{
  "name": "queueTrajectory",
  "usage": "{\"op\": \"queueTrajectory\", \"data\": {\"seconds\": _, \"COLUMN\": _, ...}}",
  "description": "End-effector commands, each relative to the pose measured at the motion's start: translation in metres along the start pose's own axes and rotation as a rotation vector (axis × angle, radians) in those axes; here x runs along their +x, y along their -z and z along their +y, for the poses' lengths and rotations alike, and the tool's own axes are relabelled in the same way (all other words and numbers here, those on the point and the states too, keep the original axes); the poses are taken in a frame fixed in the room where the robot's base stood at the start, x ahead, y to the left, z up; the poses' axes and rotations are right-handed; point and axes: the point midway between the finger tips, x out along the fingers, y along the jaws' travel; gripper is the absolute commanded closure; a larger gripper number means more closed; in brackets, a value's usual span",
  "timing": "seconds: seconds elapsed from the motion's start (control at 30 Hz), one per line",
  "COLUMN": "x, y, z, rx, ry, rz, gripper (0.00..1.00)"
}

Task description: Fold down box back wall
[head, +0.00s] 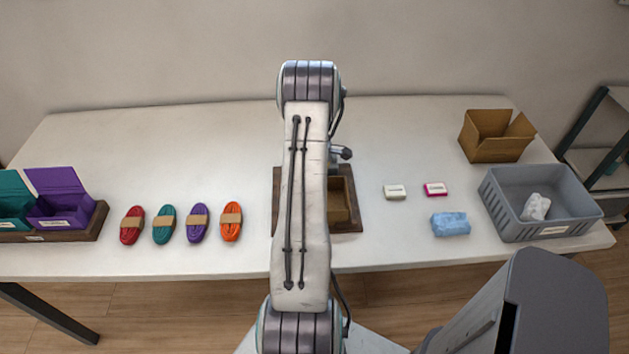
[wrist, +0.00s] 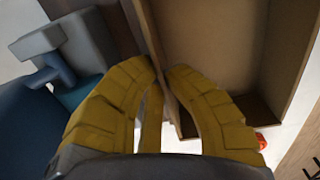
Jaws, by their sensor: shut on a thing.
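A brown cardboard box (head: 339,203) sits on a dark wooden board (head: 352,222) at the middle of the table, mostly hidden behind my arm in the head view. In the wrist view the inside of the box (wrist: 225,45) fills the upper right. A thin upright box wall (wrist: 150,32) runs down between my yellow fingers. My gripper (wrist: 162,82) is shut on this wall near its edge, one finger on each side. In the head view my arm hides the gripper and the gripped wall. I cannot tell there which wall it is.
Red, teal, purple and orange cord bundles (head: 197,223) lie left of the box. Teal and purple open boxes (head: 62,200) stand at the far left. At right are two small labelled blocks (head: 395,192), a blue pack (head: 450,224), a grey bin (head: 528,226) and an open cardboard box (head: 492,150).

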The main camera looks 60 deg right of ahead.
Motion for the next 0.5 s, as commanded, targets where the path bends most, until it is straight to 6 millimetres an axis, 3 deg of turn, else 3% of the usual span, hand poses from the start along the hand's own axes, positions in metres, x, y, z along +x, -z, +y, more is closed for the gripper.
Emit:
{"op": "queueTrajectory", "data": {"seconds": 0.03, "x": 0.0068, "y": 0.0000, "z": -0.0006, "rx": 0.000, "ry": -0.015, "rz": -0.001, "gripper": 1.00}}
{"op": "queueTrajectory", "data": {"seconds": 0.5, "x": 0.0031, "y": 0.0003, "z": -0.0064, "rx": 0.001, "ry": -0.099, "rz": -0.009, "gripper": 1.00}}
